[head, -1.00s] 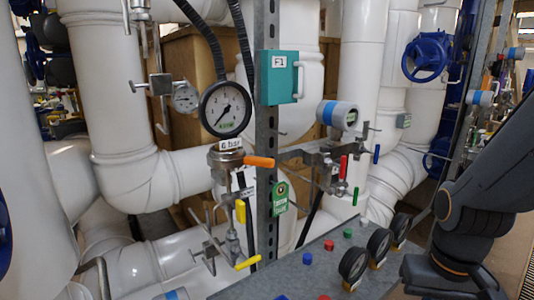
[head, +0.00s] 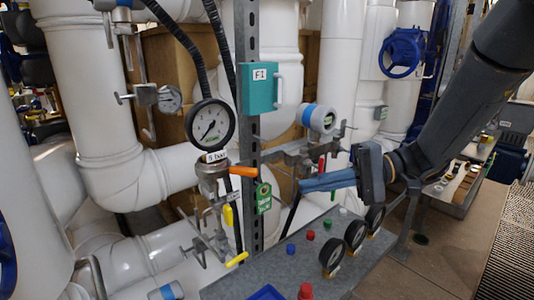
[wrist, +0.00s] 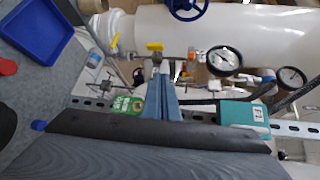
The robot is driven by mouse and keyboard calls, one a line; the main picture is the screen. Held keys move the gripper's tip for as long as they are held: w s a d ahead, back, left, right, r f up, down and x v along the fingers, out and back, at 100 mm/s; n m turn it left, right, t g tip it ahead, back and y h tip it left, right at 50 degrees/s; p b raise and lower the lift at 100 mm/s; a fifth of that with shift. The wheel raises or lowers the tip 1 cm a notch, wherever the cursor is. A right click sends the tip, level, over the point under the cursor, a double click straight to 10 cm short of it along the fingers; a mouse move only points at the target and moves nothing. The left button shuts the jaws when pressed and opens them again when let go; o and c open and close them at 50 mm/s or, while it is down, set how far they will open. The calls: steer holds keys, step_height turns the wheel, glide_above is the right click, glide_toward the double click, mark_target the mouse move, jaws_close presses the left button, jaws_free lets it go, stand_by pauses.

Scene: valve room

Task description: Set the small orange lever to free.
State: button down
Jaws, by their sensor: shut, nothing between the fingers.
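The small orange lever (head: 242,171) lies nearly level in the head view and points right from its valve body (head: 210,172), just under the round pressure gauge (head: 210,126). The gauge also shows in the wrist view (wrist: 224,60). My gripper (head: 302,186) is to the right of the lever, apart from it, with its blue fingers shut and empty, pointing left. In the wrist view my gripper (wrist: 161,70) reaches toward the pipework. A green tag (head: 263,197) hangs between lever and gripper in the head view.
Yellow levers (head: 228,215) hang below the orange one. A steel upright (head: 247,150) carries a teal box (head: 260,88) above. A red lever (head: 321,163) is close above my fingers. The grey bench (head: 230,290) holds buttons, dark gauges (head: 356,235) and a blue tray (head: 267,293).

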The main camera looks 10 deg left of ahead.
mark_target(243, 171)
steer(key=w+r+n+t+y, duration=0.1)
steer(key=w+r+y, duration=0.1)
steer(key=w+r, duration=0.1)
steer(key=shift+w+d+r+y, duration=0.15)
steer(key=shift+w+r+y, duration=0.15)
steer(key=shift+r, duration=0.6)
steer(key=s+a+p, duration=0.5)
steer(key=a+p, duration=0.1)
steer(key=a, duration=0.4)
steer(key=shift+s+a, duration=0.15)
steer(key=shift+s, duration=0.15)
